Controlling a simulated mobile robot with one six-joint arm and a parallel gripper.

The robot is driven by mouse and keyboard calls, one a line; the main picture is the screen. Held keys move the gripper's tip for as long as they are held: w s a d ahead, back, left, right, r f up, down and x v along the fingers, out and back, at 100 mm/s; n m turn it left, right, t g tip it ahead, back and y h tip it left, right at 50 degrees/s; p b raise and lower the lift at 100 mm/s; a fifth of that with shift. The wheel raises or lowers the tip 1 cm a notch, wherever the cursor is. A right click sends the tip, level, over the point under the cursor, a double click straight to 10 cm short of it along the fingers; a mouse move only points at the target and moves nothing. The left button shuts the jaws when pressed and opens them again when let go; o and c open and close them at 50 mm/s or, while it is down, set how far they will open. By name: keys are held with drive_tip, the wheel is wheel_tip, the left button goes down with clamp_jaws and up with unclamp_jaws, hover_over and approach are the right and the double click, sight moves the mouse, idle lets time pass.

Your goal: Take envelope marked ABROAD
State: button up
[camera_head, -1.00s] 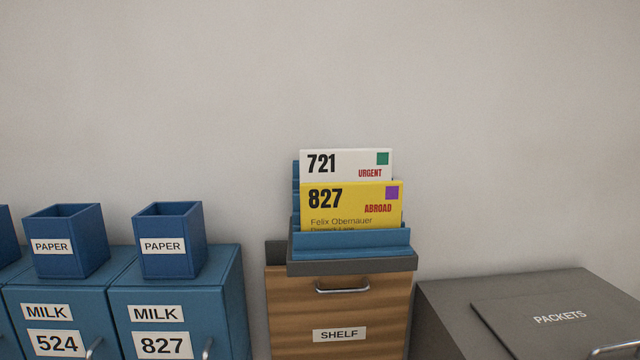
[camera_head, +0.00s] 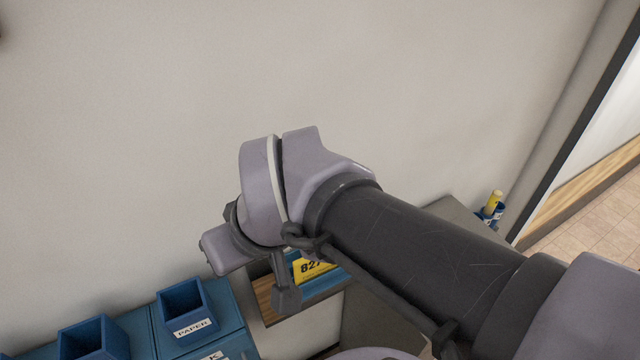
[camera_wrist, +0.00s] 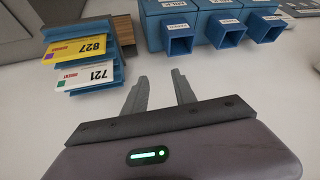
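The yellow envelope numbered 827 (camera_head: 308,268), marked ABROAD in the earlier head view, is mostly hidden behind my arm. In the wrist view the yellow envelope (camera_wrist: 78,49) stands in a blue holder (camera_wrist: 50,34), with a white envelope numbered 721 (camera_wrist: 88,76) beside it. The white one was marked URGENT in the earlier head view. My gripper (camera_wrist: 159,76) is open, with nothing between its fingers. In the wrist view it is to the right of both envelopes and apart from them.
Blue PAPER boxes (camera_head: 183,308) stand on blue cabinets left of the holder in the head view. The wall (camera_head: 150,120) behind is bare. A grey cabinet top (camera_head: 440,218) is right of the holder, partly behind my arm. A small blue container with a yellow item (camera_head: 494,203) stands farther right.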

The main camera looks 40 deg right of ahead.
drive_tip(key=w+d+r+n+g+p, duration=0.2)
drive_tip(key=d+r+n, duration=0.1)
drive_tip(key=d+n, duration=0.15)
drive_tip(key=n+g+h, duration=0.1)
drive_tip(key=n+g, duration=0.2)
drive_tip(key=n, duration=0.6)
hover_over(305, 271)
drive_tip(key=w+d, duration=0.1)
drive_tip(key=d, duration=0.3)
wheel_tip(305, 271, down, 12)
drive_tip(key=d+f, duration=0.1)
drive_tip(key=s+d+f+n, duration=0.1)
drive_tip(key=f+n+g, duration=0.1)
drive_tip(key=shift+s+d+f+n+b, duration=0.2)
drive_tip(key=shift+s+d+n+b, duration=0.1)
drive_tip(key=shift+d+b, duration=0.1)
drive_tip(key=shift+s+a+f, duration=0.1)
drive_tip(key=shift+s, duration=0.15)
drive_tip(key=shift+a+f+b, duration=0.25)
drive_tip(key=shift+b, duration=0.1)
wheel_tip(305, 271, down, 6)
drive_tip(key=b, duration=0.5)
drive_tip(key=shift+w, duration=0.2)
drive_tip(key=shift+c, duration=0.2)
clamp_jaws()
